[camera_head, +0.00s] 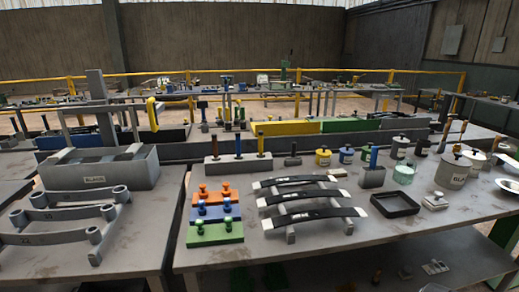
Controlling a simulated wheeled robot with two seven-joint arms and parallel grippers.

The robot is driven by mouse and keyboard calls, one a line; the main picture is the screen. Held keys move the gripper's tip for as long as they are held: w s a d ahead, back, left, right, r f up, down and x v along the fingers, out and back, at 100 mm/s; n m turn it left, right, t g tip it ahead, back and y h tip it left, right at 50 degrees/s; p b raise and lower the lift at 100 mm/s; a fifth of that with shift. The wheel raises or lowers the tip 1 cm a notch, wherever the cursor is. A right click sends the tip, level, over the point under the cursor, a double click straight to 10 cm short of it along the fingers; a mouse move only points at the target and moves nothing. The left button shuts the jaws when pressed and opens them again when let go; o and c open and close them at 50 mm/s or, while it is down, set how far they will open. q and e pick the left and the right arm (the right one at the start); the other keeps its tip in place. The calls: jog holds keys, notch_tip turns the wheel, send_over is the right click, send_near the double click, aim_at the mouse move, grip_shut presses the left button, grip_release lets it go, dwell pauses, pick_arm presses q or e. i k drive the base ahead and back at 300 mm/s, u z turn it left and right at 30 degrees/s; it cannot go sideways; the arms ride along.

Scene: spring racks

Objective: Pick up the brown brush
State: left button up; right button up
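No object is clear enough to be named the brown brush for certain. Neither of my grippers shows in the head view.
Orange, blue and green blocks (215,234) with knobs sit at the front of the table (262,263). Dark curved springs (314,216) on a rack, a black tray (394,206) and several cans (453,172) stand to their right. A gap separates the left table (135,240).

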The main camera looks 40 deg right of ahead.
aim_at(214, 135)
jog(key=z, duration=1.1)
jog(key=i, duration=0.9)
jog(key=z, duration=0.85)
